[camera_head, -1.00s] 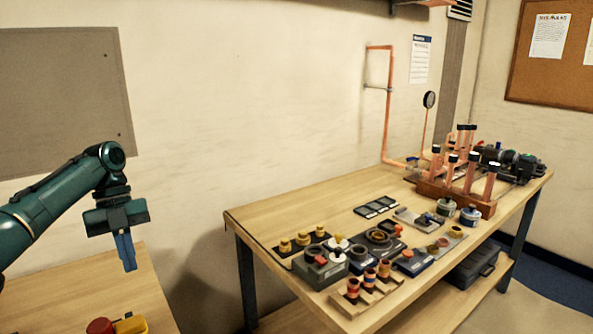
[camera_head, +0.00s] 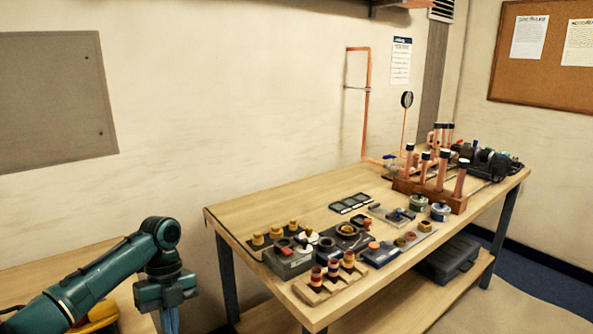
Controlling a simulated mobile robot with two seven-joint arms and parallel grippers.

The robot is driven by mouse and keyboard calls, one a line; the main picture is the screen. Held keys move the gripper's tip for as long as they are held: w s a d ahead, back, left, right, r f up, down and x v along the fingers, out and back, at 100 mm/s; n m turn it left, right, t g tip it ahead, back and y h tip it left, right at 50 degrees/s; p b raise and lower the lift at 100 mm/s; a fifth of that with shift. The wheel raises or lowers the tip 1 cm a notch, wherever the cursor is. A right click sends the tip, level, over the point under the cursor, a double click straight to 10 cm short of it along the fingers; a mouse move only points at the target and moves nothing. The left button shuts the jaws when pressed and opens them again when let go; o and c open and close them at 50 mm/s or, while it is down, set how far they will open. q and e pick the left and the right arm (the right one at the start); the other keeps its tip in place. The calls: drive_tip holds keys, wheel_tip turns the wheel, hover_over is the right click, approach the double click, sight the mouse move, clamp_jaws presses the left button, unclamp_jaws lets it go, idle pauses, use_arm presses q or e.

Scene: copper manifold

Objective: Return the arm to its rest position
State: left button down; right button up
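My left arm (camera_head: 110,278) is teal and comes in from the lower left. My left gripper (camera_head: 168,320) points down at the bottom edge of the view, in front of the near bench on the left. Its blue fingers are seen close together, and their tips are cut off by the frame, so I cannot tell the opening. Nothing is seen held in the visible part. My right gripper is not in view.
A yellow item (camera_head: 102,312) sits behind my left arm on the left bench (camera_head: 50,272). The long workbench (camera_head: 285,207) to the right carries fittings, dark blocks and a copper manifold (camera_head: 430,188). A gap separates the benches. A dark case (camera_head: 447,262) lies on the lower shelf.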

use_arm(q)
drive_tip(key=s+d+f+n+t+h, duration=0.25)
drive_tip(key=s+d+f+n, duration=0.65)
drive_tip(key=s+d+f, duration=0.5)
drive_tip(key=s+a+r+n+t+y, duration=0.25)
drive_tip(key=s+a+n, duration=0.25)
drive_tip(key=s+n, duration=0.25)
drive_tip(key=s+a+r+n+t+y, duration=0.1)
drive_tip(key=s+a+r+n+t, duration=0.2)
drive_tip(key=s+a+n, duration=0.45)
drive_tip(key=w+d+f+t+h, duration=0.3)
drive_tip(key=w+d+f+t, duration=0.3)
drive_tip(key=d+f, duration=0.2)
drive_tip(key=shift+w+f, duration=0.3)
drive_tip(key=shift+f, duration=0.35)
drive_tip(key=shift+a, duration=0.1)
